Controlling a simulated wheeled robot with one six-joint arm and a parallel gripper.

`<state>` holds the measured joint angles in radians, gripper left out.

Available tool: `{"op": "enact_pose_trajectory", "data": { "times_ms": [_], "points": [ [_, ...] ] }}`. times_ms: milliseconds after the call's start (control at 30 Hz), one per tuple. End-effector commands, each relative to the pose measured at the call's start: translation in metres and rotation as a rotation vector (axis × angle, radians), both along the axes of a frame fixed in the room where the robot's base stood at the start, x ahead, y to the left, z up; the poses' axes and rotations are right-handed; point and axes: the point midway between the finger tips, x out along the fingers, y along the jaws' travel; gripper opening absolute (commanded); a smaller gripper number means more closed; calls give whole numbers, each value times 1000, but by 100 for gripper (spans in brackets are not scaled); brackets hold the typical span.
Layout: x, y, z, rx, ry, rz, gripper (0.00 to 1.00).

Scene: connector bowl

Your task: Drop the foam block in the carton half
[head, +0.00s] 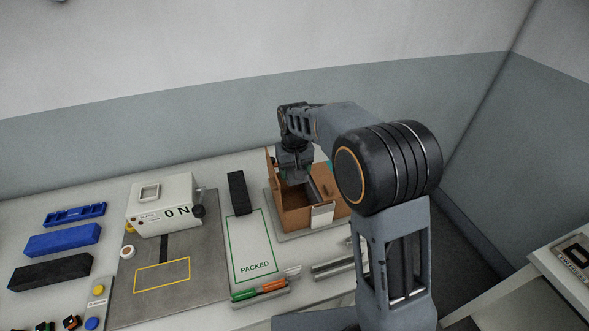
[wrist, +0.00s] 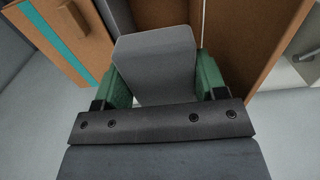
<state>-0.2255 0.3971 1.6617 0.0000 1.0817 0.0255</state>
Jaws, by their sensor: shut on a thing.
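The foam block (wrist: 155,58) is a grey slab in the wrist view. My gripper (wrist: 163,82) is shut on it, with a green pad on each side. In the head view my gripper (head: 294,168) points down at the back left part of the open brown carton (head: 293,219). The block's lower end is hidden, so I cannot tell whether it touches the carton floor. The carton also shows in the wrist view (wrist: 262,40), with a teal stripe on the left.
A black block (head: 238,192) stands by the green-outlined PACKED sheet (head: 262,243), left of the carton. A white box machine (head: 163,205) is further left, with blue (head: 62,240) and black (head: 50,272) blocks beyond. Pens (head: 262,289) lie in front.

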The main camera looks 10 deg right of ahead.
Motion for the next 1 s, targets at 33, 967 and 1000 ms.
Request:
{"op": "enact_pose_trajectory", "data": {
  "times_ms": [33, 967, 1000],
  "points": [
    [0, 0, -4, 0, 1, 0, 43],
    [0, 0, -49, 0, 0, 0, 43],
    [0, 0, -49, 0, 0, 0, 66]
  ]
}}
